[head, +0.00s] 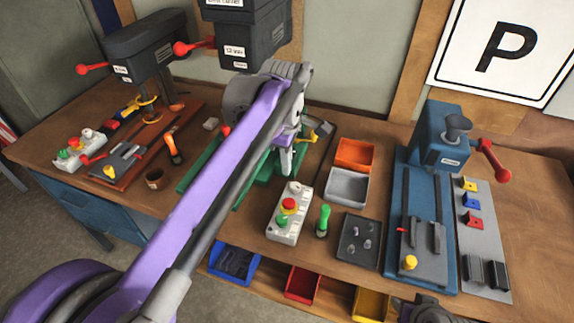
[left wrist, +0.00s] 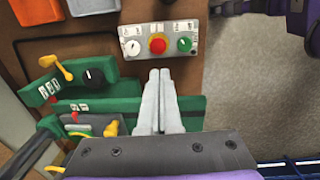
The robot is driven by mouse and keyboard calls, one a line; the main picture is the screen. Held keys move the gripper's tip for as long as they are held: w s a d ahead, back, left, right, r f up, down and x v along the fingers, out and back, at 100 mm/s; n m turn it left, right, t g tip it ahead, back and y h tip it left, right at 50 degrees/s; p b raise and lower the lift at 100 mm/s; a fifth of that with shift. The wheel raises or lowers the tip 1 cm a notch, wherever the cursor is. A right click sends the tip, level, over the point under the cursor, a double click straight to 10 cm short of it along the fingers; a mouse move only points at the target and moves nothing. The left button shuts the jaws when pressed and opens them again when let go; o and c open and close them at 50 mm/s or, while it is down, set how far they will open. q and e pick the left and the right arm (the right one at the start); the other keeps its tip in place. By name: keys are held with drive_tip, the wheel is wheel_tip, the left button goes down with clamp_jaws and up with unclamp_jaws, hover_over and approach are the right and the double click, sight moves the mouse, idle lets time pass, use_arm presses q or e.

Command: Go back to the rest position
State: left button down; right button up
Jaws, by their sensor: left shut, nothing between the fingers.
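My left gripper (head: 286,165) is shut and empty. Its purple and grey arm crosses the head view from the lower left, and the fingers point down over the middle machine. In the left wrist view the two pale fingers (left wrist: 160,80) lie together, over the green machine base (left wrist: 190,110). They point towards the control box (left wrist: 158,40), which has a red button between a white and a green knob. The same control box (head: 289,213) stands on the bench just in front of the gripper in the head view.
The wooden bench (head: 535,225) holds a blue drill press (head: 440,150) at right, a dark one (head: 146,45) at left, and orange (head: 355,154) and grey (head: 346,187) bins. A green-handled tool (head: 323,220) stands near the control box. A "P" sign (head: 507,45) hangs behind.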

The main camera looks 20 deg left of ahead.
use_arm(q)
drive_tip(key=s+a+f+m+t, duration=0.2)
drive_tip(key=s+f+m+t, duration=0.3)
drive_tip(key=s+f+m, duration=1)
drive_tip(key=s+m, duration=0.2)
drive_tip(key=s, duration=0.2)
drive_tip(key=shift+a+m, duration=0.3)
use_arm(e)
drive_tip(key=shift+o, duration=0.3)
idle(0.6)
